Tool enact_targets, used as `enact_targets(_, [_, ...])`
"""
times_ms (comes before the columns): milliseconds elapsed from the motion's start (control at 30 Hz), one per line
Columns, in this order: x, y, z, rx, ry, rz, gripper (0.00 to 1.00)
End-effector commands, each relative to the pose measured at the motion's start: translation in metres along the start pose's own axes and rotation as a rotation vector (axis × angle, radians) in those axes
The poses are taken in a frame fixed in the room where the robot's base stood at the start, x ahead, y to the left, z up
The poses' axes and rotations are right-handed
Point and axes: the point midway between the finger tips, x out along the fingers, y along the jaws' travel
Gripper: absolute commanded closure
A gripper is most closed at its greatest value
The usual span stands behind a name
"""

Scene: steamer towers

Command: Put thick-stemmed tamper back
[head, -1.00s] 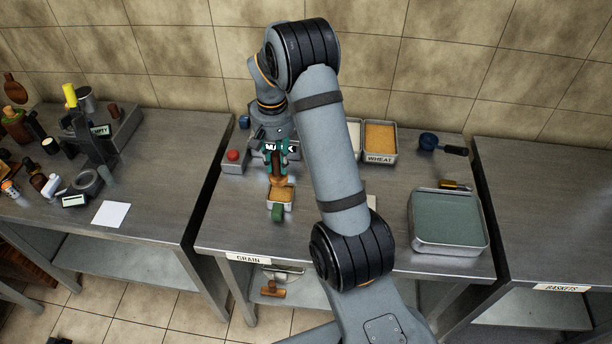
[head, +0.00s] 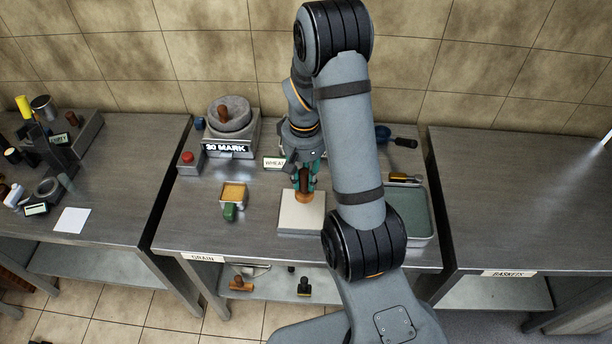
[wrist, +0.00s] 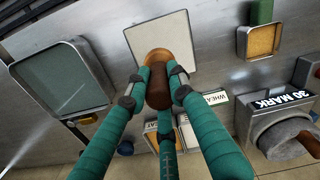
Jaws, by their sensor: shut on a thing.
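My gripper (head: 306,177) is shut on a tamper (head: 303,197) with a dark brown stem and a lighter orange-brown foot. In the wrist view the fingers of my gripper (wrist: 160,85) close around the thick stem of the tamper (wrist: 158,92), its foot pointing away from me. The foot is over the back part of a pale square block (head: 300,222), which also shows in the wrist view (wrist: 165,35). I cannot tell whether the foot touches the block. On the lower shelf are a brown tamper-like tool (head: 241,285) and a dark one (head: 304,286).
A small grain-filled pan (head: 233,192) with a green handle stands left of the block. Behind it is a machine marked 30 MARK (head: 228,149) with a stone bowl. A red button (head: 187,157) is at left. A green-lined tray (head: 421,205) is at right, partly behind my arm.

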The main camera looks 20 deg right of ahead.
Motion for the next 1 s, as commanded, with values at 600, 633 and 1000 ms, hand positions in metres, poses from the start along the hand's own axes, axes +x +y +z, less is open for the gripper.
enact_targets(600, [0.003, 0.001, -0.005, -0.018, -0.001, 0.000, 1.00])
enact_targets(633, [0.005, 0.001, -0.005, -0.018, -0.001, 0.000, 1.00])
enact_targets(1000, [0.043, 0.001, -0.005, -0.017, -0.001, 0.000, 1.00])
